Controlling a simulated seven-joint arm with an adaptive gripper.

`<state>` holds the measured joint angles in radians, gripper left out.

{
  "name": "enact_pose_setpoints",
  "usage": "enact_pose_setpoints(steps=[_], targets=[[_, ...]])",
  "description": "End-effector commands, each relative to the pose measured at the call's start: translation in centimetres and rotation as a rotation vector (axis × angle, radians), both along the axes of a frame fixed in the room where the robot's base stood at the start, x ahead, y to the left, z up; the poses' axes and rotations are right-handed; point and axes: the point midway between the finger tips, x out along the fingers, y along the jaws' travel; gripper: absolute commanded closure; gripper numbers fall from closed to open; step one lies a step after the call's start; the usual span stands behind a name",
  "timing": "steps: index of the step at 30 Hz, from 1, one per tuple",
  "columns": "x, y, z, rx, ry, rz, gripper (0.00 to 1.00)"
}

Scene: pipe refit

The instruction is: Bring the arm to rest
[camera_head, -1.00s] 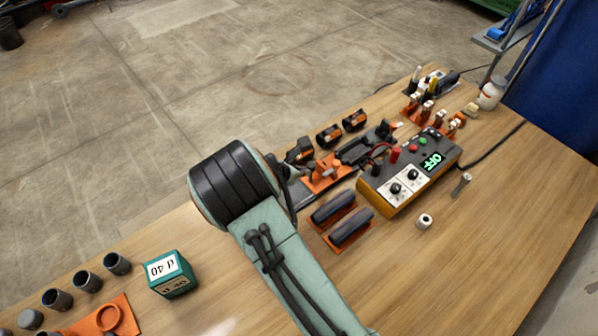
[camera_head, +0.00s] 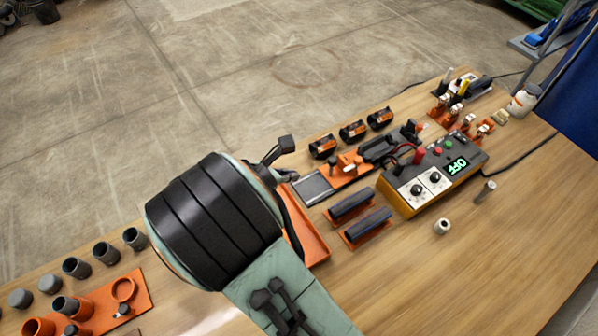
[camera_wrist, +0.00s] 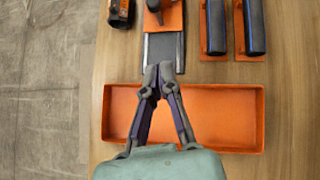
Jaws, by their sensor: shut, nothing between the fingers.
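My gripper (camera_wrist: 160,78) is shut and empty in the wrist view, its fingertips meeting over the far part of an orange tray (camera_wrist: 250,123). The tray looks empty where it shows. The gripper is clear of the tray, at a height I cannot tell. In the head view, my gripper (camera_head: 284,148) shows beyond my large black-banded wrist joint, and part of the tray (camera_head: 318,247) shows to its right. My arm hides the rest of the tray.
A yellow control box (camera_head: 432,190) reading OFF stands on the wooden bench (camera_head: 480,265). Two dark bars in orange holders (camera_head: 352,207) lie beside it. Grey pipe pieces (camera_head: 105,253) stand at left, near an orange plate (camera_head: 137,290). The right front bench is clear.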

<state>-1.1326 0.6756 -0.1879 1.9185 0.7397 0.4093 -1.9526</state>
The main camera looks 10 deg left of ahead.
Motion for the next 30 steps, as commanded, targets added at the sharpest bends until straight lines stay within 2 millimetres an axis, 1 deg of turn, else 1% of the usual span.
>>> enact_pose_setpoints(steps=[17, 20, 22, 23, 24, 26, 27, 28, 29, 30], targets=[[-0.1, 0.0, 0.1, 0.000, 0.001, -0.001, 1.00], [0.6, -1.2, 0.3, 0.004, -0.001, -0.036, 1.00], [2.1, -3.1, 1.7, 0.040, -0.021, -0.103, 1.00], [2.9, -4.3, 2.7, 0.067, -0.036, -0.140, 1.00], [4.0, -6.2, 4.4, 0.109, -0.060, -0.198, 1.00], [5.1, -10.1, 7.2, 0.181, -0.095, -0.297, 1.00], [5.2, -13.1, 9.2, 0.241, -0.111, -0.363, 1.00], [4.9, -15.3, 10.4, 0.288, -0.117, -0.414, 1.00], [4.3, -17.2, 11.5, 0.341, -0.124, -0.471, 1.00], [3.1, -19.5, 12.6, 0.422, -0.133, -0.555, 1.00]])
